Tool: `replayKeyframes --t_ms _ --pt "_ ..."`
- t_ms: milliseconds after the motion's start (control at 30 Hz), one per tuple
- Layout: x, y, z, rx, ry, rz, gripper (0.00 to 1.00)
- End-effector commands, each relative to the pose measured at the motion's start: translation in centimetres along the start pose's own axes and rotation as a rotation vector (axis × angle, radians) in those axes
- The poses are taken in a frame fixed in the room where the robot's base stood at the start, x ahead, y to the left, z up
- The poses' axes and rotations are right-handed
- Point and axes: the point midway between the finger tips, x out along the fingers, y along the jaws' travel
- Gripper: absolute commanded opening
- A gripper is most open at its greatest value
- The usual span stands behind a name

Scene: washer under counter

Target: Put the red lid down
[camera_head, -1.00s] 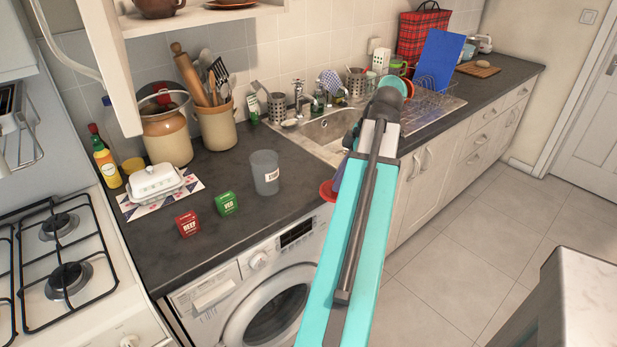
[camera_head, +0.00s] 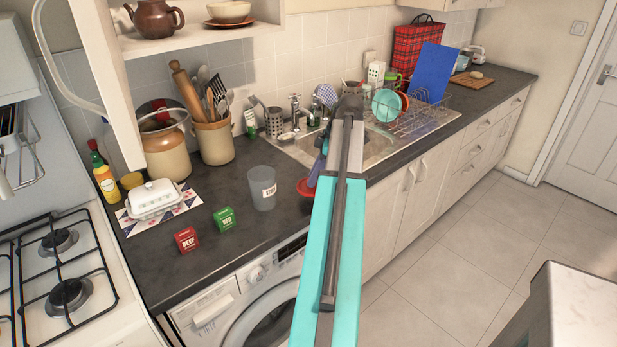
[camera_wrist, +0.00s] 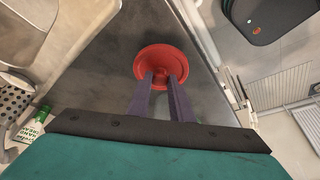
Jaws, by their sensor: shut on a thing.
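The red lid (camera_wrist: 164,58) is round, with a knob in its middle. In the wrist view my gripper (camera_wrist: 163,78) is shut on the lid's knob, with the dark counter (camera_wrist: 118,58) below it. In the head view the red lid (camera_head: 306,188) shows as a small part beside my arm, near the counter's front edge, to the right of the grey cup. My arm hides the rest of it. My gripper (camera_head: 315,172) is mostly hidden there too. I cannot tell whether the lid touches the counter.
A grey cup (camera_head: 262,187) stands left of the lid. Green (camera_head: 224,218) and red (camera_head: 187,239) boxes and a white butter dish (camera_head: 154,198) stand further left. The sink (camera_head: 350,148) lies to the right. Bare counter (camera_head: 250,235) shows in front of the cup.

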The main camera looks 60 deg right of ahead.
Motion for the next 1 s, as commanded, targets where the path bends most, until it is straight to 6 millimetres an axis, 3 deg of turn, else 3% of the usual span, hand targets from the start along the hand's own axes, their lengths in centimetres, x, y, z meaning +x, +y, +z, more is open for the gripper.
replayKeyframes --t_ms 200,633,833,1000 --pt "0.6 1.9 -1.1 0.000 0.000 -0.001 0.00" --pt "0.8 2.1 -1.2 0.001 0.000 0.000 0.00" --pt "1.0 3.3 -1.9 0.000 0.000 -0.001 0.00" --pt "2.6 3.0 -1.1 0.002 0.000 -0.002 0.00"
